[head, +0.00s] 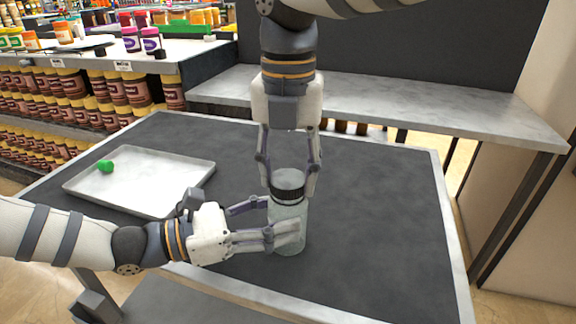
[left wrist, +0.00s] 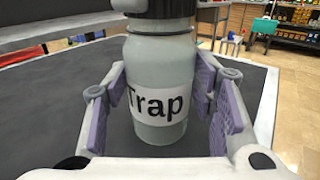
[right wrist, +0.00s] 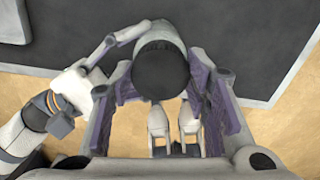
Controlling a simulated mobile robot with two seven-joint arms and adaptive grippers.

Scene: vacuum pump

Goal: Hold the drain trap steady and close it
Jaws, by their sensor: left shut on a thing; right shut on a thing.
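The drain trap is a pale grey-green jar (head: 290,222) standing upright on the dark table top. Its label "Trap" (left wrist: 158,104) faces the left wrist camera. A dark ribbed lid (head: 288,193) sits on its mouth; it also shows in the right wrist view (right wrist: 160,70). I cannot tell how tightly it is seated. My left gripper (head: 268,222) comes in from the left and is shut on the jar body, one finger on each side. My right gripper (head: 289,184) reaches down from above and is shut on the lid.
A metal tray (head: 150,200) with a small green item (head: 105,166) lies on the table (head: 385,200) to the left. A grey bench (head: 400,105) runs behind the table. Shelves with several jars (head: 75,90) stand at the back left. The table's right side is clear.

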